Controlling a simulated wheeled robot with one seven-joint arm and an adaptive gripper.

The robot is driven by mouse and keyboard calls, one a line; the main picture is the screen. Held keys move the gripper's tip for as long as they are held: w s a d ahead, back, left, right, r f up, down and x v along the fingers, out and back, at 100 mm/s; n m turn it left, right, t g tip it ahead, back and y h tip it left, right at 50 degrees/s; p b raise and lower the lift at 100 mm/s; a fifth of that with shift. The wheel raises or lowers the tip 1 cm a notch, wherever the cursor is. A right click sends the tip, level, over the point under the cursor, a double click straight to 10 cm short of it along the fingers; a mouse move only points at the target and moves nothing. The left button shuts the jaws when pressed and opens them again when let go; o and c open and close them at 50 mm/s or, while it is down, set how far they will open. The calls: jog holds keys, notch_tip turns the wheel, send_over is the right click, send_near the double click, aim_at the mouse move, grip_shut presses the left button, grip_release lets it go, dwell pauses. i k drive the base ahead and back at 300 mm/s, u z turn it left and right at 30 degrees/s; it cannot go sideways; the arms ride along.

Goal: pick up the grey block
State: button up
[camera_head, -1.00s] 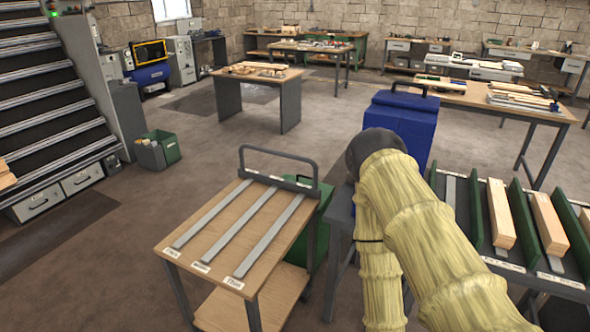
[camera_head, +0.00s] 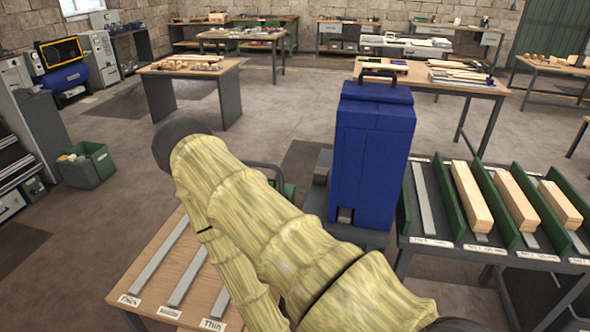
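No loose thing stands out clearly as the grey block. A small grey piece (camera_head: 345,215) shows at the foot of the blue cabinet, and I cannot tell whether it is a block or part of the machine. My gripper is not in view. My arm, in a yellow sleeve, crosses the middle foreground and hides part of the wooden cart (camera_head: 150,245). Grey strips lie on that cart above paper labels, one reading "Thin". A long grey strip (camera_head: 423,200) lies in the left lane of the rack, with no wooden block on it.
The blue cabinet (camera_head: 372,150) stands right of centre. The dark rack (camera_head: 450,262) at right has green dividers and wooden blocks (camera_head: 470,195). A green bin (camera_head: 88,165) sits at left. Open floor lies between the cart and the back tables (camera_head: 190,75).

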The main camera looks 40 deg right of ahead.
aim_at(321, 173)
jog(key=z, duration=0.3)
jog(key=i, duration=0.8)
jog(key=z, duration=0.55)
